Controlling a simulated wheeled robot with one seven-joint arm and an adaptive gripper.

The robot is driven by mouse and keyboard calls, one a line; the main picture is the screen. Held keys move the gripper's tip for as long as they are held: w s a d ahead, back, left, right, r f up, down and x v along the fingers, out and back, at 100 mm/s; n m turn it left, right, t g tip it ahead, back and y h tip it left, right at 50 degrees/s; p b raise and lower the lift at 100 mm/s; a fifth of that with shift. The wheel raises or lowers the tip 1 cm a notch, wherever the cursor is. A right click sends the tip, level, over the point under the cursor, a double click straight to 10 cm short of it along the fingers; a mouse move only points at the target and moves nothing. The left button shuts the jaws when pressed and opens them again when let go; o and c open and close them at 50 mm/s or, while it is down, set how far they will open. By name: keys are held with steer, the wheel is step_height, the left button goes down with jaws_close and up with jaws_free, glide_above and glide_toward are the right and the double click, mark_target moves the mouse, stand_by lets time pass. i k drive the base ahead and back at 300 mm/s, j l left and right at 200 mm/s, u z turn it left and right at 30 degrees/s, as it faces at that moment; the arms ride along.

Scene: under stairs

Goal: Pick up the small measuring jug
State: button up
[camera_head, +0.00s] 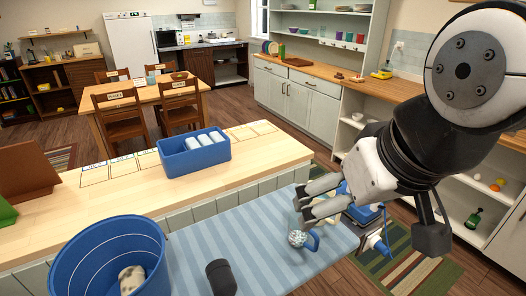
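My gripper (305,204) reaches in from the right over the blue striped cloth. Its two grey fingers are spread apart, pointing left. Just below the fingertips is a small rounded, pale speckled vessel (297,238) with a blue loop handle on its right; it may be the small measuring jug. A faint pale shape shows by the fingertips, too small to tell what it is. I cannot tell whether the fingers touch anything.
The striped cloth (232,250) covers the near surface. A blue bucket (85,250) with a pale object inside stands at left, beside a dark cylinder (220,277). A blue bin (195,166) with white rolls stands on the wooden counter. Blue items lie behind my gripper.

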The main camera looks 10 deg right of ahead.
mark_target(297, 239)
steer(key=k+j+z, duration=0.15)
steer(key=z, duration=0.25)
steer(key=k+j+z, duration=0.15)
steer(key=z, duration=0.3)
steer(key=k+j+z, duration=0.15)
steer(key=z, duration=0.25)
steer(key=k+z, duration=0.25)
steer(key=z, duration=0.15)
